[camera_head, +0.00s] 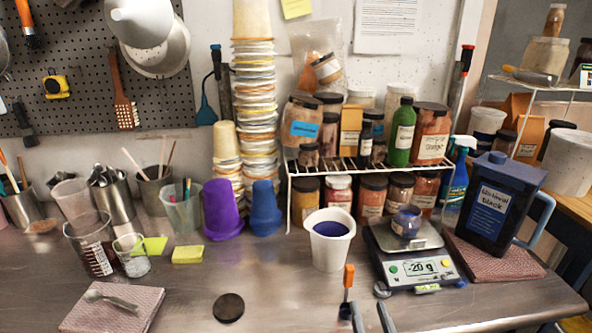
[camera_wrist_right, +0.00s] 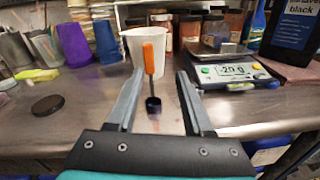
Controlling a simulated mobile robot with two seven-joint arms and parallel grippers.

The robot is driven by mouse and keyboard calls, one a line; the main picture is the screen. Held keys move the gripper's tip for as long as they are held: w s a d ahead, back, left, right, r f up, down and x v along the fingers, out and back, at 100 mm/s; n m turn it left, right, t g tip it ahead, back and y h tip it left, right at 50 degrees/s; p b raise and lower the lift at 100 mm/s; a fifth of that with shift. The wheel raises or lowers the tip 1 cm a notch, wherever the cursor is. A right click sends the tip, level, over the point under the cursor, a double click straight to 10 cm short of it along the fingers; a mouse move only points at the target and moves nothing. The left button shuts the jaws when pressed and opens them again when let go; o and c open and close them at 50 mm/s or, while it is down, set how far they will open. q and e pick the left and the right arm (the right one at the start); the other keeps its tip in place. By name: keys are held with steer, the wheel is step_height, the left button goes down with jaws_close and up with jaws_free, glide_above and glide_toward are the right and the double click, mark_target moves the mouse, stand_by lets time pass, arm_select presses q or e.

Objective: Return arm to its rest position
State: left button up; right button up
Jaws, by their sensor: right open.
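My right gripper (camera_head: 368,304) is at the bottom edge of the head view, with two grey fingers apart. In the right wrist view its fingers (camera_wrist_right: 159,76) are spread, with nothing clamped between them. The bucket holds dark blue-violet content. My left gripper is out of view.
A wire rack (camera_head: 291,200) of jars stands behind. A black lid (camera_head: 228,308) lies on the steel table, with clear room around it.

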steer(key=s+d+f+m+g+h, duration=0.2)
steer(key=s+d+m+g+h, duration=0.15)
steer(key=m, duration=0.65)
steer(key=s+d+f+m+g+h, duration=0.2)
steer(key=s+d+m+g, duration=0.2)
steer(key=m, duration=0.6)
steer(key=s+a+f+m+g+y, duration=0.4)
steer(key=s+a+m+g+y, duration=0.3)
steer(key=s+m, duration=0.5)
step_height(320, 180, down, 24)
steer(key=s+b, duration=0.2)
steer(key=s+d+f+g+b, duration=0.1)
steer(key=s+d+f+g, duration=0.1)
steer(key=s+f, duration=1.2)
steer(key=shift+s+d+f+h+b, duration=0.2)
steer(key=shift+s+f+h+b, duration=0.2)
steer(key=shift+f, duration=0.3)
